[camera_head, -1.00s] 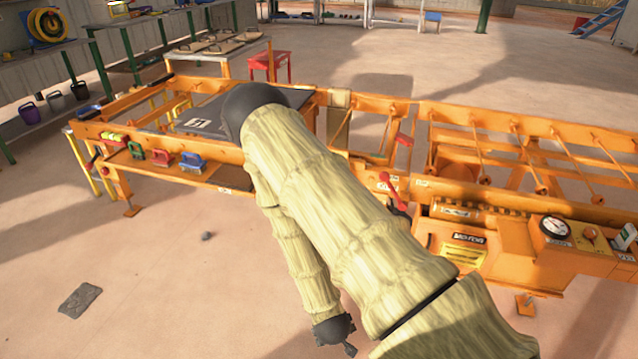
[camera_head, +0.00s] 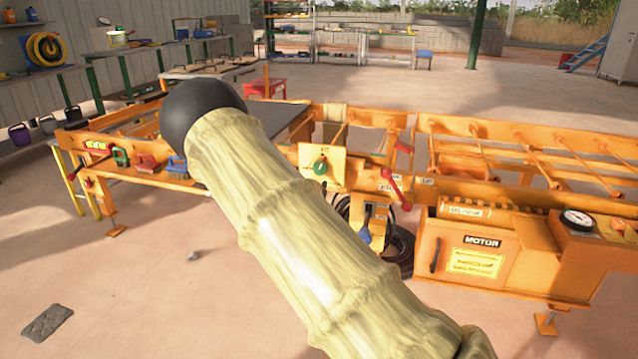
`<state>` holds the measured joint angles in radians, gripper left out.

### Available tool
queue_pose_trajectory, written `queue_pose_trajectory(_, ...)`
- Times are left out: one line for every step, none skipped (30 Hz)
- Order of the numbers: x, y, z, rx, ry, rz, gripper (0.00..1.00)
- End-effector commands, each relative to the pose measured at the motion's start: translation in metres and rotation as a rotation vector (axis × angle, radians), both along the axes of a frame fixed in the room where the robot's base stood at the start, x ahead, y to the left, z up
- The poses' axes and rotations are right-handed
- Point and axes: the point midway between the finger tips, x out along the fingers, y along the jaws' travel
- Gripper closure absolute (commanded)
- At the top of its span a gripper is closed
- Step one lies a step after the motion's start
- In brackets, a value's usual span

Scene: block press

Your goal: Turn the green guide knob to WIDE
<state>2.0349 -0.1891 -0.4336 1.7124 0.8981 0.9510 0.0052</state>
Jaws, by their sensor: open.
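The green guide knob (camera_head: 320,167) sits on an upright yellow-orange plate (camera_head: 332,178) at the front of the orange press. Small lettering is on the plate above the knob, but it is too small to read surely, and I cannot tell the knob's setting. My arm crosses the middle of the view just left of the knob and does not cover it. My gripper is out of view.
A red lever (camera_head: 396,188) is just right of the knob plate. The orange motor housing (camera_head: 485,255) stands to the right. Floor at lower left is mostly clear, with a dark slab (camera_head: 47,321).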

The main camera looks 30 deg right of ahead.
Motion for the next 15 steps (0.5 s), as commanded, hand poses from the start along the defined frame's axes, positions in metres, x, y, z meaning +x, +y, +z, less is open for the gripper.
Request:
queue_pose_trajectory(0.004,0.0,0.003,-0.004,-0.018,-0.003,0.31)
queue_pose_trajectory(0.006,-0.001,0.006,-0.006,-0.026,-0.005,0.31)
queue_pose_trajectory(0.008,-0.002,0.009,-0.008,-0.033,-0.007,0.31)
queue_pose_trajectory(0.009,-0.003,0.01,-0.009,-0.036,-0.008,0.31)
queue_pose_trajectory(0.01,-0.004,0.011,-0.008,-0.038,-0.009,0.31)
queue_pose_trajectory(0.012,-0.007,0.011,-0.009,-0.039,-0.01,0.31)
queue_pose_trajectory(0.014,-0.009,0.011,-0.009,-0.039,-0.01,0.31)
queue_pose_trajectory(0.016,-0.011,0.011,-0.009,-0.039,-0.01,0.31)
queue_pose_trajectory(0.019,-0.015,0.011,-0.009,-0.038,-0.009,0.31)
queue_pose_trajectory(0.021,-0.018,0.01,-0.009,-0.038,-0.009,0.31)
queue_pose_trajectory(0.024,-0.021,0.01,-0.01,-0.038,-0.009,0.31)
queue_pose_trajectory(0.029,-0.026,0.01,-0.009,-0.038,-0.009,0.31)
queue_pose_trajectory(0.032,-0.03,0.01,-0.009,-0.038,-0.009,0.31)
queue_pose_trajectory(0.035,-0.034,0.01,-0.008,-0.038,-0.01,0.31)
queue_pose_trajectory(0.039,-0.039,0.01,-0.008,-0.038,-0.01,0.31)
